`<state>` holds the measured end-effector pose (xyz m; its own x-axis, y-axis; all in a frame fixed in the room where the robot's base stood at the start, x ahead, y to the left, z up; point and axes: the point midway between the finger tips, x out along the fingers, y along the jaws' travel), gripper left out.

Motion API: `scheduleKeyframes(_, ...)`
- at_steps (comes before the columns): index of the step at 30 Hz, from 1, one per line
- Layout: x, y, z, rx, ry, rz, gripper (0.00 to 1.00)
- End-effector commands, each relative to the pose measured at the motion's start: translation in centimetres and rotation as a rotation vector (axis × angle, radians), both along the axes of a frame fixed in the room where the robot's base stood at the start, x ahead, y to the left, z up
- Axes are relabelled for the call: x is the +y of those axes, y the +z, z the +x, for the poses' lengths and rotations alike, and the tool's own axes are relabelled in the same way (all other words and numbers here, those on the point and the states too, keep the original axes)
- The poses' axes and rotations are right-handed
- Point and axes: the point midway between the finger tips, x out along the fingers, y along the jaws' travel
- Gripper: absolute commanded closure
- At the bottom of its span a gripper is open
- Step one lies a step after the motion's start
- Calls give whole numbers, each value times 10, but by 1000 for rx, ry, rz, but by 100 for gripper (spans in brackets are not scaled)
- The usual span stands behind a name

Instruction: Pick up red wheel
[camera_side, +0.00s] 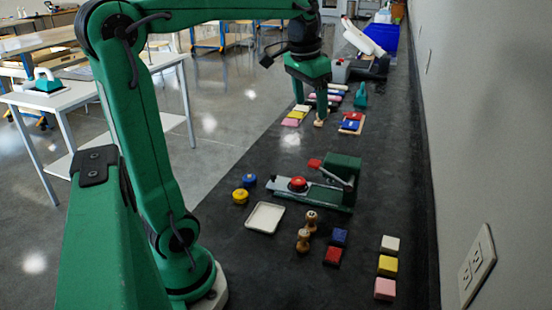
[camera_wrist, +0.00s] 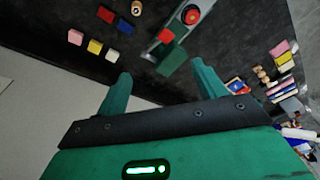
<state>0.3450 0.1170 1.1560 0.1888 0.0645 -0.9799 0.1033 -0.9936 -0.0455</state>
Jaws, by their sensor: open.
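A round red piece that looks like the red wheel (camera_side: 297,184) sits on the low bed of a green machine (camera_side: 325,196) on the dark counter. In the wrist view the red wheel (camera_wrist: 191,15) shows near the top edge, beyond the fingertips. My gripper (camera_side: 310,108) is over the far part of the counter, well beyond the red wheel and apart from it. In the wrist view my gripper (camera_wrist: 162,72) has its two green fingers spread with nothing between them.
A white tray (camera_side: 265,218), yellow (camera_side: 240,196) and blue (camera_side: 249,181) round pieces, wooden stamps (camera_side: 303,240) and several coloured blocks (camera_side: 387,265) lie nearer. A small wooden piece (camera_side: 319,122) is by my fingers. A wall (camera_side: 490,150) bounds the right side.

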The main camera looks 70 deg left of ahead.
Motion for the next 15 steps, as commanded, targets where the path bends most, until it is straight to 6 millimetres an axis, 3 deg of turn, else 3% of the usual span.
scheduleKeyframes(9, 67, -15, 34, 106, 42, -31, 30)
scheduleKeyframes(15, 92, -23, 43, 142, 53, -47, 30)
